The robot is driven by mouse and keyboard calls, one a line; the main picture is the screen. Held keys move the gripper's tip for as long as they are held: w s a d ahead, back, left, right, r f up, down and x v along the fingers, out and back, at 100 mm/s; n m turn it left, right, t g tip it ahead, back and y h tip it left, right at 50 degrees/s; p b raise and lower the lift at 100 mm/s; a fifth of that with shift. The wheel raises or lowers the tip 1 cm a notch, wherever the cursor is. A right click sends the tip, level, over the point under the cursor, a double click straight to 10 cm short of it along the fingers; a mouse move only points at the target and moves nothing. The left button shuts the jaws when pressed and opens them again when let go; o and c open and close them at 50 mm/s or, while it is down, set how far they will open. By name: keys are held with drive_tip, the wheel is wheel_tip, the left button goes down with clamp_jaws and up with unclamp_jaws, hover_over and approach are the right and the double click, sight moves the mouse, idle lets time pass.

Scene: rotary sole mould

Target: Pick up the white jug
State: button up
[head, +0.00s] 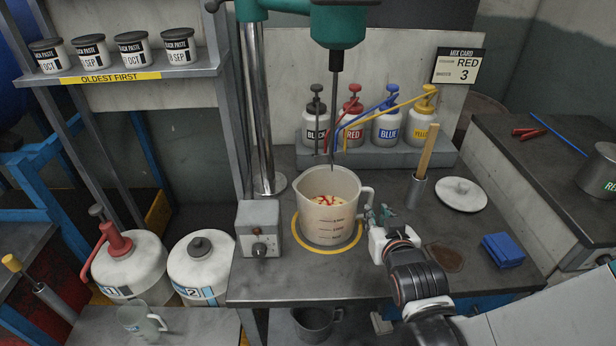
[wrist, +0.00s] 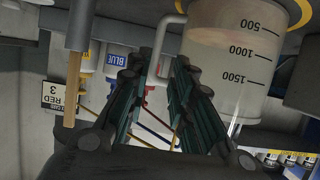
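The white jug (head: 327,222) stands upright inside a yellow ring on the bench, under the green mixer head (head: 338,22). It holds pale contents with red streaks, and its handle (head: 368,194) points right. My gripper (head: 376,214) is at the handle side, low beside it. In the wrist view the jug (wrist: 238,70) shows inverted with its 500 to 1500 marks. My gripper (wrist: 155,80) has its two fingers apart there. The handle (wrist: 156,55) appears in the gap at the fingertips, and I see no clear contact.
The mixer's rod (head: 334,120) hangs down to the jug's rim. A control box (head: 259,228) is close on the left. Pump bottles (head: 367,128) stand behind. A holder with a wooden stick (head: 418,190), a white lid (head: 462,194) and blue cloth (head: 502,250) are on the right.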

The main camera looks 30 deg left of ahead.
sight(371, 202)
drive_tip(key=x, duration=0.2)
drive_tip(key=b+x, duration=0.1)
drive_tip(key=x, duration=0.2)
drive_tip(key=b+x, duration=0.1)
drive_tip(key=x, duration=0.2)
drive_tip(key=shift+w+d+r, duration=0.15)
drive_tip(key=shift+w+r, duration=0.1)
drive_tip(key=shift+w, duration=0.05)
clamp_jaws()
drive_tip(key=shift+r, duration=0.1)
